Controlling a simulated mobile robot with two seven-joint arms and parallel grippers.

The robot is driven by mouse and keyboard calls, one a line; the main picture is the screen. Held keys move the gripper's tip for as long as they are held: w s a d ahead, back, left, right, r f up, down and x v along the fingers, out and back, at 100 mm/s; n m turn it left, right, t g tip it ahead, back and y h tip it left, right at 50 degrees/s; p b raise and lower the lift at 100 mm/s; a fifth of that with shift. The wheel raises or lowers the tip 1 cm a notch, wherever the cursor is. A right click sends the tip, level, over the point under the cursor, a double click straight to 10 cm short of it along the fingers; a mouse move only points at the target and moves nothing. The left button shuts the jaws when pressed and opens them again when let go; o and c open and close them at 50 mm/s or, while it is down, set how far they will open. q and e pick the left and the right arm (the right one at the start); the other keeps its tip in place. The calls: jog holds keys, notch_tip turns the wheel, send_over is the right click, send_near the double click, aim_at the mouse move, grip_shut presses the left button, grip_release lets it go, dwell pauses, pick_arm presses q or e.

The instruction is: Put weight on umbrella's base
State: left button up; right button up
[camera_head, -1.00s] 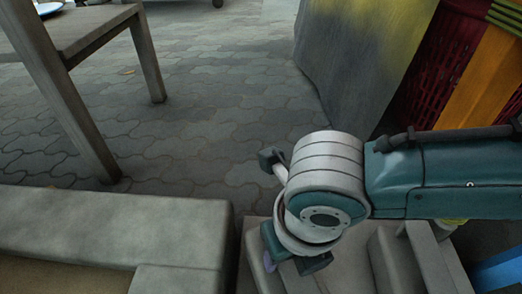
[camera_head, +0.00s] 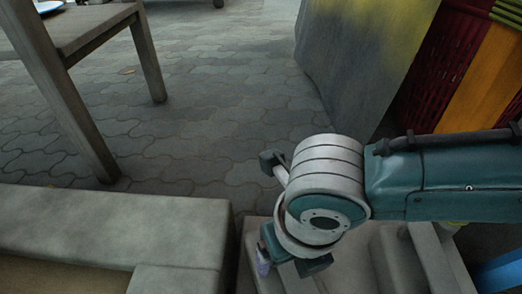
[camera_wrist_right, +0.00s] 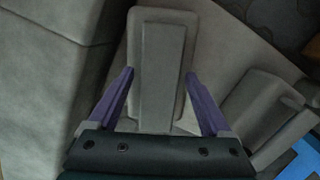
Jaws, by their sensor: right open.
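My right gripper (camera_wrist_right: 160,74) is open, with its purple fingers on either side of a grey rectangular block (camera_wrist_right: 160,28) with a raised central ridge, which looks like a weight. I cannot tell whether the fingers touch it. In the head view the right gripper (camera_head: 288,263) points down over a grey stepped structure (camera_head: 345,268), perhaps the umbrella's base; my arm hides much of it. A second grey block (camera_wrist_right: 262,112) is at the right in the wrist view. No umbrella pole is clearly visible. My left gripper is not in view.
A long grey stone slab (camera_head: 110,225) lies at the left. A wooden chair or table (camera_head: 65,100) stands behind it. A grey and yellow panel (camera_head: 355,55) and red crates (camera_head: 450,60) stand at the back right. Paved floor between is clear.

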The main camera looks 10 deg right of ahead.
notch_tip(320, 180, up, 12)
jog(key=s+p, duration=0.2)
jog(key=p, duration=0.9)
jog(key=s+a+r+m+y, duration=0.45)
jog(key=a+r+m, duration=0.35)
jog(key=m, duration=0.9)
jog(key=s+d+r+m+t+h, duration=0.1)
jog(key=s+d+m+h, duration=0.1)
jog(key=d+m, duration=0.6)
jog(key=s+d+m+h, duration=0.2)
jog(key=s+d+m, duration=0.1)
jog(key=d+m, duration=0.6)
jog(key=shift+s+d+r+m+t, duration=0.2)
jog(key=shift+s+r+m+t, duration=0.2)
jog(key=shift+m, duration=0.4)
jog(key=shift+w+h, duration=0.1)
jog(key=shift+h, duration=0.15)
